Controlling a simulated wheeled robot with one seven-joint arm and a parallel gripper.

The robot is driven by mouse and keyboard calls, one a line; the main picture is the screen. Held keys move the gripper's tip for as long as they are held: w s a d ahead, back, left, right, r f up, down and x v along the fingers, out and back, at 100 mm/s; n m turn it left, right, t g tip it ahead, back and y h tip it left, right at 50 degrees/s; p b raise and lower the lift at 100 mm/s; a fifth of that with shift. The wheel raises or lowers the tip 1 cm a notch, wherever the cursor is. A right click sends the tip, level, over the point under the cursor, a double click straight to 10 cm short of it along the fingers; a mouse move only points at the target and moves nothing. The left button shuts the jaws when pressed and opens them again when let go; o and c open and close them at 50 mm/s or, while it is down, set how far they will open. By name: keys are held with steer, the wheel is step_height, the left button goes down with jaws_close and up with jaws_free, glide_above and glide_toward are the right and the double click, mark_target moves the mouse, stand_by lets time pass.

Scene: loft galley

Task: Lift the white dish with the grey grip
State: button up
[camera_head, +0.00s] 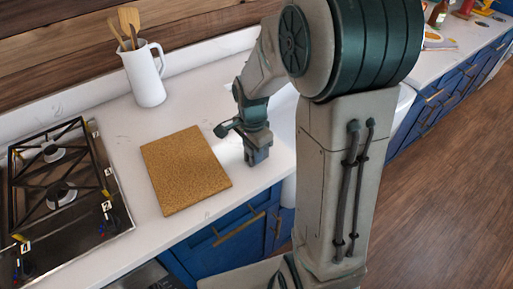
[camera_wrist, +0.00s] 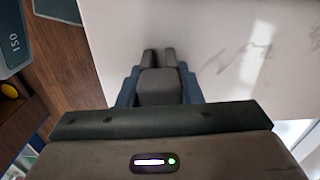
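I cannot make out a white dish with a grey grip in either view; my arm covers part of the counter behind it. My gripper (camera_head: 257,157) points down over the white counter, right of the cork board and near the front edge. In the wrist view its two dark fingertips (camera_wrist: 160,54) stand a little apart with a narrow gap. Nothing shows between them, and only bare counter lies around them.
A cork board (camera_head: 185,168) lies left of my gripper. A gas hob (camera_head: 62,195) is farther left. A white jug (camera_head: 144,78) with wooden utensils stands at the back. Blue cabinets (camera_head: 228,238) are below the counter. Small items, including a red one (camera_head: 464,8), stand far right.

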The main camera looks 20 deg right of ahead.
steer(key=shift+c, duration=1.1)
steer(key=shift+r, duration=0.15)
steer(key=shift+r, duration=0.25)
steer(key=r, duration=0.3)
steer(key=shift+w+d+r+b, duration=0.1)
steer(key=shift+d+r+b, duration=0.2)
steer(key=shift+r+b, duration=0.1)
steer(key=d+r+b, duration=0.1)
steer(key=d+r, duration=0.5)
steer(key=d, duration=0.5)
steer(key=shift+r, duration=0.25)
